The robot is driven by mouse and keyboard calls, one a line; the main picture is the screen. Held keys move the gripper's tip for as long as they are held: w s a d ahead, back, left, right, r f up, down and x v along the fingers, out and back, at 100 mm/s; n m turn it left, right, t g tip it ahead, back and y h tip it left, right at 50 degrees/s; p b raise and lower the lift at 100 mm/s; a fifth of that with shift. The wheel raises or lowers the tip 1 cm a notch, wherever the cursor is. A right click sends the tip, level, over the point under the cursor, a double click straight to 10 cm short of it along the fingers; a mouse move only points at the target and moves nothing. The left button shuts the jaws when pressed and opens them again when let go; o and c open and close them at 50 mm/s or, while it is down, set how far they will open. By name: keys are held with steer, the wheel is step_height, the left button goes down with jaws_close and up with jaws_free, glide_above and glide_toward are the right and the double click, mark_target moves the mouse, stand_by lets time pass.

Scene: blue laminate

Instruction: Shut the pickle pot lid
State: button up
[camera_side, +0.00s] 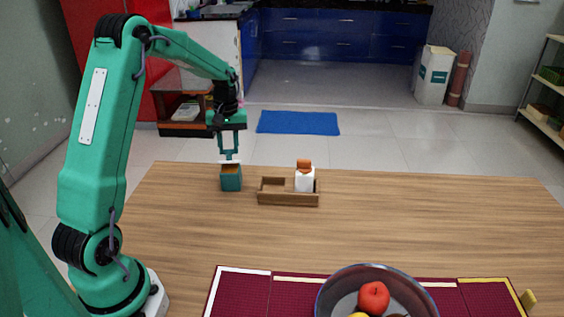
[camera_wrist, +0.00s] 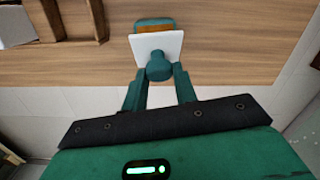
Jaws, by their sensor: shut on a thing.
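The pickle pot (camera_side: 231,182) is a small teal box standing upright near the table's far left edge. Its lid (camera_side: 230,162) is a flat white square with a teal knob (camera_wrist: 159,67). My gripper (camera_side: 229,154) is shut on the knob from above, and the lid hangs over the pot. A brown strip shows between lid and rim in the side view, so the lid looks slightly raised. In the wrist view the lid (camera_wrist: 172,44) covers much of the pot (camera_wrist: 154,22), with brown showing past its edge.
A wooden tray (camera_side: 288,199) stands just right of the pot, holding a white container (camera_side: 305,183) with an orange-brown top. A fruit bowl (camera_side: 330,300) sits on a maroon mat (camera_side: 240,295) at the front. The wooden table (camera_side: 430,220) is clear between them.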

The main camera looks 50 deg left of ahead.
steer(key=shift+s+d+f, duration=0.1)
steer(key=o, duration=1)
steer(key=shift+w+r, duration=0.2)
steer(key=shift+r, duration=3.75)
